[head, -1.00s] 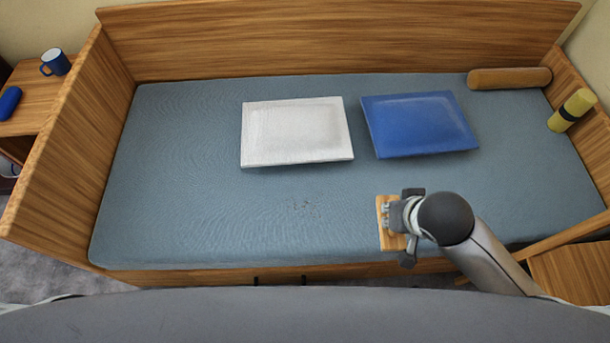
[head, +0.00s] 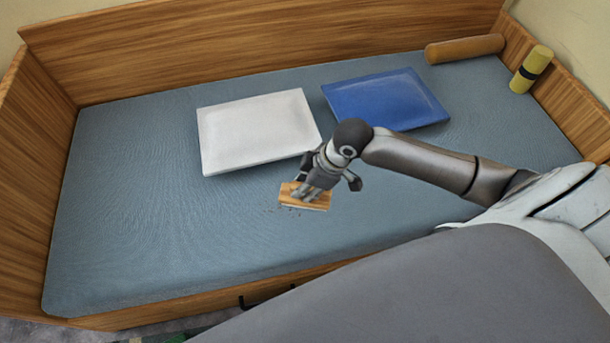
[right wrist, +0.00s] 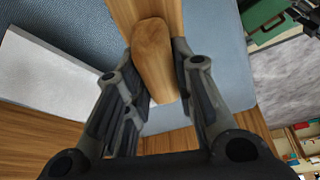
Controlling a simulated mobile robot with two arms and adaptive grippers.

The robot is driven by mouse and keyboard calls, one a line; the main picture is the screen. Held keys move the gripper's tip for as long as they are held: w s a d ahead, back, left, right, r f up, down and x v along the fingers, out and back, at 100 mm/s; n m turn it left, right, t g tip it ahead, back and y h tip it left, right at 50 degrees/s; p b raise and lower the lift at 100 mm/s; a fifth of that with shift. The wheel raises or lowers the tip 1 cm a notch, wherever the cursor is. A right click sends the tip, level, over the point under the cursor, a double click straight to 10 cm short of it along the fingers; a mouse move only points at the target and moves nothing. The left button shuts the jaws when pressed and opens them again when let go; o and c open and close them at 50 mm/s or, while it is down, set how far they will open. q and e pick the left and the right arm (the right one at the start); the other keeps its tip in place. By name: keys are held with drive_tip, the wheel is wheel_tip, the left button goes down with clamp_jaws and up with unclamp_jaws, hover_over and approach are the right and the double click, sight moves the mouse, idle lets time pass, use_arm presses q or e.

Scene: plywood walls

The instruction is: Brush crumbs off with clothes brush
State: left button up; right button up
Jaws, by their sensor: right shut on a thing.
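My right gripper (head: 318,186) is shut on the wooden clothes brush (head: 289,198), over the blue-grey mattress (head: 140,220). In the right wrist view, the gripper's fingers (right wrist: 160,85) are on either side of the brush's wooden handle (right wrist: 153,50). A few dark crumbs (head: 296,211) show at the brush's near edge in the head view. Whether the brush touches the mattress is hard to tell. My left gripper is not in view.
A brown bolster (head: 464,48) and a yellow cylinder with a dark band (head: 531,69) are at the far right. Wooden boards (head: 270,40) wall the bed. The mattress's left part is clear.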

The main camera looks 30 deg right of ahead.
use_arm(q)
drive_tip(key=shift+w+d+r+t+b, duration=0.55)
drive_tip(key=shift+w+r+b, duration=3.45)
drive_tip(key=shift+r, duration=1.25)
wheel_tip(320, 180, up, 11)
drive_tip(key=b, duration=0.4)
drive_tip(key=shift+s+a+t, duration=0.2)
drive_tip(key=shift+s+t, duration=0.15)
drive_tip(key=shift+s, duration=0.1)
use_arm(e)
drive_tip(key=shift+w+d+f+n+g+y, duration=0.2)
drive_tip(key=shift+w+d+f+n, duration=0.4)
drive_tip(key=shift+w+f, duration=0.7)
drive_tip(key=shift+w+d+f+n+g+y, duration=0.15)
drive_tip(key=shift+w+d+f+n, duration=0.45)
drive_tip(key=shift+f, duration=1.25)
drive_tip(key=shift+w+d+f+n+g+y, duration=0.1)
drive_tip(key=shift+w+d+f+n+g, duration=0.2)
drive_tip(key=shift+w+f+n, duration=0.75)
drive_tip(key=shift+f+m, duration=0.35)
drive_tip(key=shift+f, duration=0.2)
use_arm(q)
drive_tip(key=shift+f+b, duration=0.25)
drive_tip(key=shift+b, duration=0.05)
use_arm(e)
drive_tip(key=shift+f, duration=0.9)
